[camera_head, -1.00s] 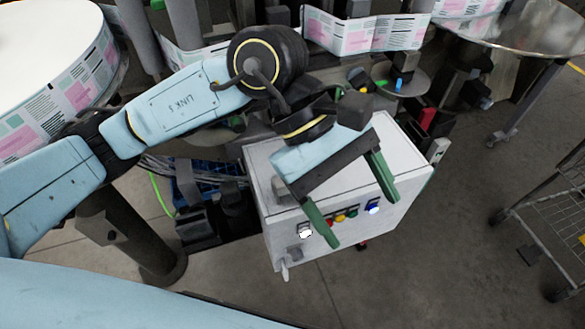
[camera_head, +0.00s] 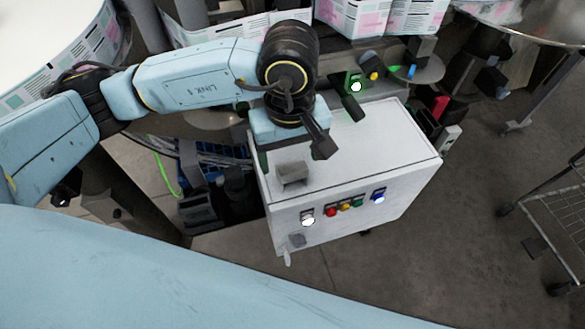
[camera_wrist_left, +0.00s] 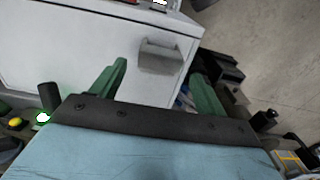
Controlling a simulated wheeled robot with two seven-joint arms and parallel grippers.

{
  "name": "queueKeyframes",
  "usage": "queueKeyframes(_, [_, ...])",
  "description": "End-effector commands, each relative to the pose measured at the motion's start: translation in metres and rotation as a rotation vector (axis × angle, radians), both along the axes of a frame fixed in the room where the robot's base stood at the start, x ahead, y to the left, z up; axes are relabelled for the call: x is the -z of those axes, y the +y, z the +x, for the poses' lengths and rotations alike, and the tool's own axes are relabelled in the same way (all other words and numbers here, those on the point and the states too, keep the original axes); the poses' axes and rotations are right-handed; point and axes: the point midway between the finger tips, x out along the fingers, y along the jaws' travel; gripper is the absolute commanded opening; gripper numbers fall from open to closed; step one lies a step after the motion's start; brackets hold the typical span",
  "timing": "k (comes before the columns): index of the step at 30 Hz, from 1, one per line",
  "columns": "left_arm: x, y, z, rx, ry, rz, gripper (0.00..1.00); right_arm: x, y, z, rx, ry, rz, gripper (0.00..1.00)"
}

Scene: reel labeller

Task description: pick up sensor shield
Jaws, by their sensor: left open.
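The sensor shield appears to be a small grey bracket-like piece (camera_head: 292,173) on the white cabinet's top, near its front left edge. In the left wrist view the shield (camera_wrist_left: 160,55) lies ahead of the fingers, between their lines and apart from both. My left gripper (camera_head: 280,150) is over the left part of the cabinet top, just behind the shield. Its green fingers are spread and empty in the left wrist view (camera_wrist_left: 158,75). In the head view one finger shows at the cabinet's left edge; the other is mostly hidden. My right gripper is not in view.
The white cabinet (camera_head: 370,150) has lit buttons on its front. A dark sensor with a green light (camera_head: 354,85) stands behind its top. A blue crate (camera_head: 215,165) and dark parts lie left. A wire cart (camera_head: 555,215) stands right. The cabinet top's right side is clear.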

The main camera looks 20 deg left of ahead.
Motion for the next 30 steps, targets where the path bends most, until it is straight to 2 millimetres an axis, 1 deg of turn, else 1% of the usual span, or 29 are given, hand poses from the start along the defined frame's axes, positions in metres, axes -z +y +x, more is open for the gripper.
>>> queueKeyframes(2, [0.007, 0.0, -0.001, 0.0, 0.004, 0.001, 0.75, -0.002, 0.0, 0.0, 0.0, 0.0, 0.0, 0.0])
queueKeyframes(6, [0.029, -0.002, -0.002, -0.001, 0.007, 0.001, 0.75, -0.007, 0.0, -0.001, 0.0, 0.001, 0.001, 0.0])
queueKeyframes(10, [0.046, -0.002, -0.001, -0.002, 0.004, 0.001, 0.75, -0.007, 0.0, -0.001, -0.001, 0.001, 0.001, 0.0])
queueKeyframes(14, [0.052, -0.002, 0.0, 0.0, 0.002, -0.001, 0.75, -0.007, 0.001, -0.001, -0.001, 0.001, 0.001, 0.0])
queueKeyframes(19, [0.052, -0.002, 0.0, 0.0, 0.001, -0.001, 0.75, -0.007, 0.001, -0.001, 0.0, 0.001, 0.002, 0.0])
queueKeyframes(20, [0.052, -0.003, 0.0, 0.0, 0.001, -0.001, 0.72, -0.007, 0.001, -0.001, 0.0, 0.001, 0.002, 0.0])
queueKeyframes(30, [0.051, -0.002, 0.0, 0.0, 0.001, -0.001, 0.27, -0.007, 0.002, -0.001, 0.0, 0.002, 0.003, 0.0])
